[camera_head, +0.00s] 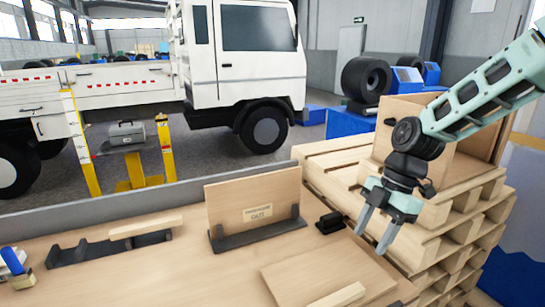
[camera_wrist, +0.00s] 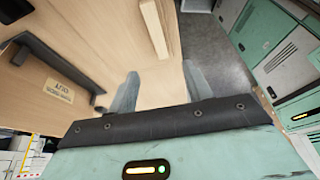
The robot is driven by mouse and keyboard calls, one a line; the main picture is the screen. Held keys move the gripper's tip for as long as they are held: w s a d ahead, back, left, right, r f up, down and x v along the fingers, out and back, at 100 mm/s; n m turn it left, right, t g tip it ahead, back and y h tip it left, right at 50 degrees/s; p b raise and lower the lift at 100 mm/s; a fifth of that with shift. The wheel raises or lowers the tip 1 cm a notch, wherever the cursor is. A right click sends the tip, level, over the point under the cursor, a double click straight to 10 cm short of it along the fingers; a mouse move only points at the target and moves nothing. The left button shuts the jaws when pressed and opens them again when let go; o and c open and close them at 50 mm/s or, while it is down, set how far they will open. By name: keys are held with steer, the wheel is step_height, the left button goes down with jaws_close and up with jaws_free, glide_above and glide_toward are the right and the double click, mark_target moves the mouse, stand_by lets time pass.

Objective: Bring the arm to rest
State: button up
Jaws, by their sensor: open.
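My gripper (camera_head: 376,238) hangs at the end of my arm in the head view, fingers pointing down, over the right end of the wooden workbench (camera_head: 160,267). Its two fingers are apart with nothing between them. The wrist view also shows my gripper (camera_wrist: 160,88) open and empty, with bare wood beyond the fingertips. The gripper appears clear of the bench top, though the exact height is hard to tell.
Stacked pallets (camera_head: 440,225) with a wooden crate (camera_head: 400,108) stand close at right. A white truck (camera_head: 245,80) is behind.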

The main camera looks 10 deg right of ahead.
steer(key=s+a+r+m+h, duration=0.1)
steer(key=s+a+m, duration=0.3)
steer(key=s, duration=0.3)
steer(key=s+a+r+m+t+h, duration=0.1)
steer(key=s+a+m, duration=0.3)
steer(key=s, duration=0.3)
steer(key=s+a+r+m+h, duration=0.1)
steer(key=s+a+m, duration=0.3)
steer(key=s, duration=0.3)
steer(key=shift+s+m+t+h, duration=0.25)
steer(key=shift+m+t+h, duration=0.05)
steer(key=shift+m, duration=0.5)
